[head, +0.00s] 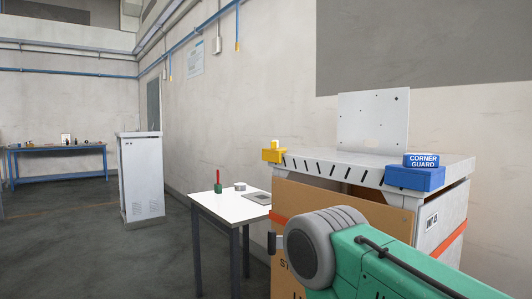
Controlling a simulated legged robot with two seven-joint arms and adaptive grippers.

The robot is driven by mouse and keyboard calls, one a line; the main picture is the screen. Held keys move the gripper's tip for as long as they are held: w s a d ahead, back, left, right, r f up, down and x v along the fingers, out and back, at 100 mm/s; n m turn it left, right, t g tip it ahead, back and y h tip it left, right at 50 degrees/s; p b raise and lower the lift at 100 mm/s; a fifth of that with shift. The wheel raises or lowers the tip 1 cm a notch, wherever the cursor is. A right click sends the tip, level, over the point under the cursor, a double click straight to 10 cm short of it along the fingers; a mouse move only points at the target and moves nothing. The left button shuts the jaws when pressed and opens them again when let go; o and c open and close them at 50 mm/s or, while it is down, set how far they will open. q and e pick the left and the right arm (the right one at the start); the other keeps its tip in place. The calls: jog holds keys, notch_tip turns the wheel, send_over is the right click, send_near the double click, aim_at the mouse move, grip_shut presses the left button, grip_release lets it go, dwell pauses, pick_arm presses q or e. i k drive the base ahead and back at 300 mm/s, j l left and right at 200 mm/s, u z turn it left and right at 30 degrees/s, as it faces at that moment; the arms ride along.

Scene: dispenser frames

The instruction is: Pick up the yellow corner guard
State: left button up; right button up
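The yellow corner guard (271,155) sits on the near left corner of the grey top of the dispenser frame (330,166). A small white piece (276,144) shows on top of it. My green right arm comes in from the lower right, with a grey rounded joint in front of the cardboard below the frame. No gripper fingers show, and my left arm is not in view.
A cardboard box (345,210) fills the space under the frame top. A white table (228,207) to its left holds a red-handled tool (218,183), a tape roll (240,187) and a grey plate (257,198). A grey cabinet (142,180) and blue workbench (58,149) stand farther back. Floor between is clear.

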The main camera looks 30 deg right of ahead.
aim_at(274, 155)
jog(key=i+j+z, duration=0.1)
jog(key=i+z, duration=0.35)
jog(key=i+j+z, duration=0.2)
jog(key=z, duration=0.3)
jog(key=i+j+z, duration=0.7)
jog(key=j+z, duration=0.2)
